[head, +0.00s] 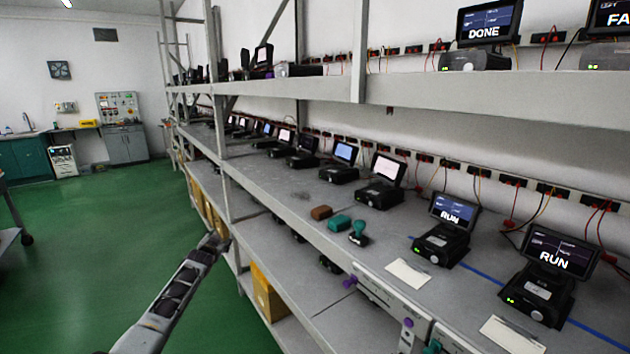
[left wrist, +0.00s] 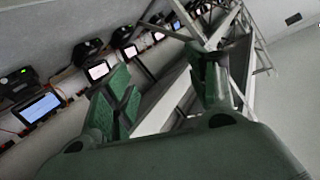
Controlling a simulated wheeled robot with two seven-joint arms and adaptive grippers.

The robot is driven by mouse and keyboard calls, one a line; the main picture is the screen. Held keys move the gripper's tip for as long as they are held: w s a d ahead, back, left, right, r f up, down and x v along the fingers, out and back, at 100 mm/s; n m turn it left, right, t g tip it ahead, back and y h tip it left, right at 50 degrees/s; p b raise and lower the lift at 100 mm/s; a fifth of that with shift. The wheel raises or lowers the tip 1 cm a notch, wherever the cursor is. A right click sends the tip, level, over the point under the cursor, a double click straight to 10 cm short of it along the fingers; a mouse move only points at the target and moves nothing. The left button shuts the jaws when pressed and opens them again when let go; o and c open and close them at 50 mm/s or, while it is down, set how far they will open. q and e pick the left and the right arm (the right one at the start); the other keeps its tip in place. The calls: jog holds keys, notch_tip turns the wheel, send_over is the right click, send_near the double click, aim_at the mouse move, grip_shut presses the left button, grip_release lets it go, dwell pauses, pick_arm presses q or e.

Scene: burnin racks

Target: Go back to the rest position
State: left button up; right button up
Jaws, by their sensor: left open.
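My left gripper (head: 214,243) is at the end of my left arm, which comes in from the lower left in the head view. It is in front of the rack's edge, over the green floor side, and small in that view. In the left wrist view its two green-padded fingers (left wrist: 168,78) stand wide apart with nothing between them. The rack and its screens show tilted behind the fingers. My right gripper is in neither view.
The long grey rack (head: 338,236) runs along the right, carrying several devices with screens. Two nearby screens (head: 455,211) read RUN. The green floor (head: 95,225) at left is mostly free.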

pick_arm(q)
jog(key=s+d+f+g, duration=0.1)
jog(key=s+f, duration=0.3)
jog(key=f, duration=0.4)
jog(key=s+f+g, duration=0.1)
jog(key=s+f, duration=0.3)
jog(key=f, duration=0.5)
jog(key=s+d+f+g, duration=0.1)
jog(key=s+f+g, duration=0.1)
jog(key=s+f, duration=0.45)
jog(key=s+d+f+n+g, duration=0.1)
jog(key=s+f, duration=0.7)
jog(key=f, duration=0.2)
jog(key=s+d+f+g, duration=0.1)
jog(key=s+f+g, duration=0.1)
jog(key=s+f, duration=0.8)
jog(key=s+d+f+g, duration=0.1)
jog(key=s+f, duration=0.6)
jog(key=s, duration=1)
jog(key=s+d+f+g, duration=0.1)
jog(key=s+f+g, duration=0.2)
jog(key=s, duration=1.4)
jog(key=s+d+f+g+h, duration=0.1)
jog(key=s+d+f+g, duration=0.1)
jog(key=s+f, duration=0.9)
jog(key=s, duration=0.7)
jog(key=shift+g, duration=0.4)
